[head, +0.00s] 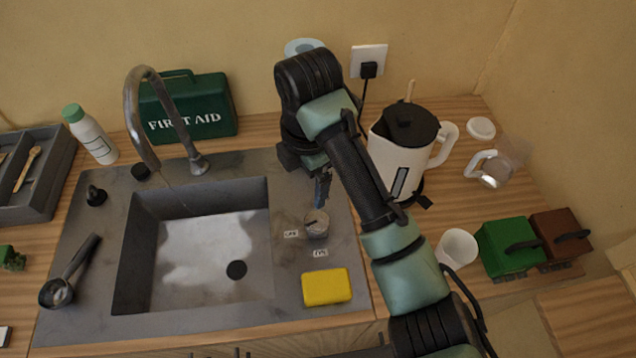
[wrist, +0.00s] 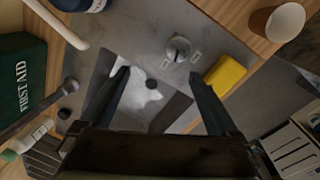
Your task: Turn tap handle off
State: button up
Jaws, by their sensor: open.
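The tap handle (head: 317,223) is a round grey knob on the steel counter, right of the sink (head: 130,255). An OFF label (head: 291,234) lies left of it and an ON label (head: 320,252) in front. A dark mark on the knob's top points toward the OFF side. The curved tap spout (head: 133,105) arches over the sink; I cannot tell whether water runs. My gripper (head: 322,190) is above and just behind the knob. In the wrist view my gripper (wrist: 158,78) is open and empty, and the knob (wrist: 178,48) lies beyond its fingertips, apart from them.
A yellow sponge (head: 327,287) lies in front of the knob. A white kettle (head: 395,160) and a white cup (head: 457,247) stand to the right. A green first aid box (head: 190,108) stands behind the sink. A black scoop (head: 68,275) lies left of it.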

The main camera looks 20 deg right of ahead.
aim_at(319, 220)
jog(key=shift+n+g, duration=0.4)
jog(key=shift+g, duration=0.2)
jog(key=f+b, duration=0.2)
jog(key=f, duration=0.1)
jog(key=s+d+f+b, duration=0.1)
jog(key=f+b, duration=0.1)
jog(key=f, duration=0.2)
jog(key=s+f+b, duration=0.1)
jog(key=f+b, duration=0.1)
jog(key=f, duration=0.1)
jog(key=shift+d+f+b, duration=0.25)
jog(key=shift+b, duration=0.1)
jog(key=shift+f+p, duration=0.4)
jog(key=shift+f, duration=0.5)
